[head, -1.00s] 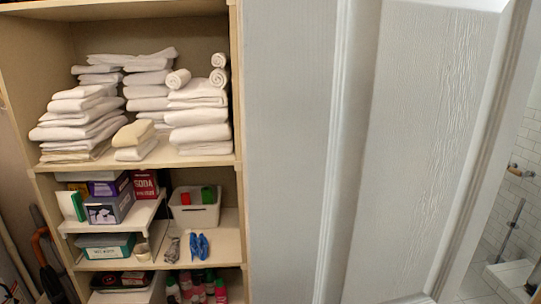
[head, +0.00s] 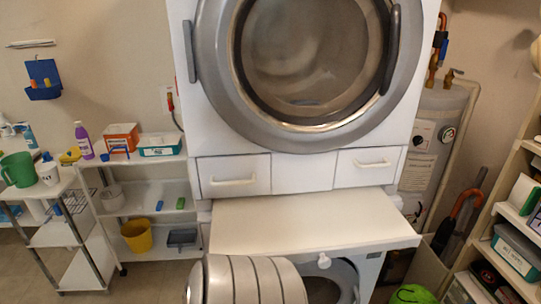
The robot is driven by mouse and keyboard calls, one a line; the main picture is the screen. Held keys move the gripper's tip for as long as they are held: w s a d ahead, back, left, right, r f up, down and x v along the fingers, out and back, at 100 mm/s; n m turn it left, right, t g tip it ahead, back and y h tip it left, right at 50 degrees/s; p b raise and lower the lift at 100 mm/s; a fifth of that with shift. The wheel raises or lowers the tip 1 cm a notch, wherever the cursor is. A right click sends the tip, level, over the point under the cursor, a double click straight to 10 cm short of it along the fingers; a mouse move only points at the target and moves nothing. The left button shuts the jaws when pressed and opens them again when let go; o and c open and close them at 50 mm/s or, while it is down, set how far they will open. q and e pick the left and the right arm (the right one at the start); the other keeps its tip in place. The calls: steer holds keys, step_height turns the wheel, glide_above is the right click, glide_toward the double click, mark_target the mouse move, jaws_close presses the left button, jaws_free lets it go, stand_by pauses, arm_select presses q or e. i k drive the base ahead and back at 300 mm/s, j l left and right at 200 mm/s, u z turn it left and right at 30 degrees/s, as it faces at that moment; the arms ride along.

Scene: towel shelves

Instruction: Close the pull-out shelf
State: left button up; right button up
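The pull-out shelf (head: 311,225) is a flat cream-white board between the upper and lower machines in the head view. It juts out toward me beneath the upper machine's drawers, and its top is bare. A small white knob (head: 323,260) shows just below its front edge. Neither of my grippers is in view.
The upper machine (head: 185,95) has a large round door and two drawer handles. The lower machine (head: 371,270) is partly covered by a ribbed grey rounded shape I cannot identify. A white rack (head: 158,190) stands left. A shelf unit (head: 490,225) and water heater (head: 434,140) stand right.

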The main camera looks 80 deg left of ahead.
mark_target(322, 227)
steer(key=u, duration=2.05)
